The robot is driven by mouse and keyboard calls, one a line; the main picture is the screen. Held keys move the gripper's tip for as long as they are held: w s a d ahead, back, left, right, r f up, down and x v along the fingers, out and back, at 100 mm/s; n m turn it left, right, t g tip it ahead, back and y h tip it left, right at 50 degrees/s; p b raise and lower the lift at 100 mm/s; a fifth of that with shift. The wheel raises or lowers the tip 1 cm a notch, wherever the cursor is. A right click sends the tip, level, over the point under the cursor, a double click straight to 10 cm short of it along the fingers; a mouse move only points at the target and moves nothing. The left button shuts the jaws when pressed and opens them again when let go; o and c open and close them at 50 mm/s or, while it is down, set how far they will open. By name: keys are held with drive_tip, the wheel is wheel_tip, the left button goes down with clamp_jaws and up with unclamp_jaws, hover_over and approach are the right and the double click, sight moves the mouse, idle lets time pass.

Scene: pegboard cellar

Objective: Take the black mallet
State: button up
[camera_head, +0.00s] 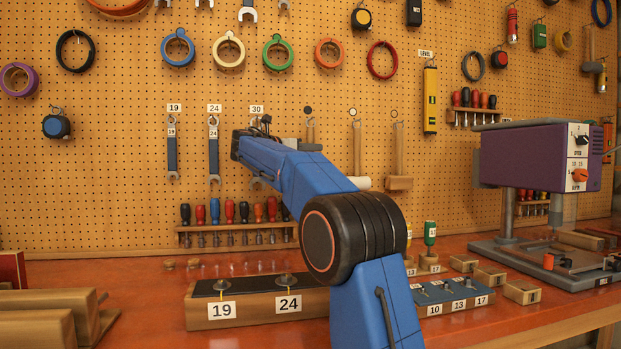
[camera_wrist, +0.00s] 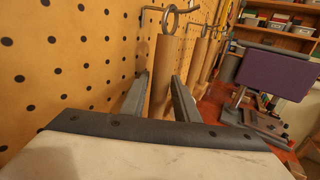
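The mallet under the black dot hangs by a ring on the pegboard; its wooden handle (camera_head: 310,130) shows in the head view, with its head hidden behind my arm. In the wrist view, a wooden handle (camera_wrist: 166,52) hangs from a hook, with two more handles to its right, so it appears to be the same mallet. My gripper (camera_wrist: 161,76) is open, its fingers on either side of this handle. A gap shows on the left; contact on the right is unclear.
A white-headed mallet (camera_head: 357,150) and a wooden-headed mallet (camera_head: 398,150) hang close to the right. Wrenches (camera_head: 214,150) hang to the left. A screwdriver rack (camera_head: 240,240) is below. A purple drill press (camera_head: 530,155) stands on the orange bench (camera_head: 150,290) at right.

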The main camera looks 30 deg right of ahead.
drive_tip(key=shift+d, duration=0.1)
clamp_jaws()
idle(1.3)
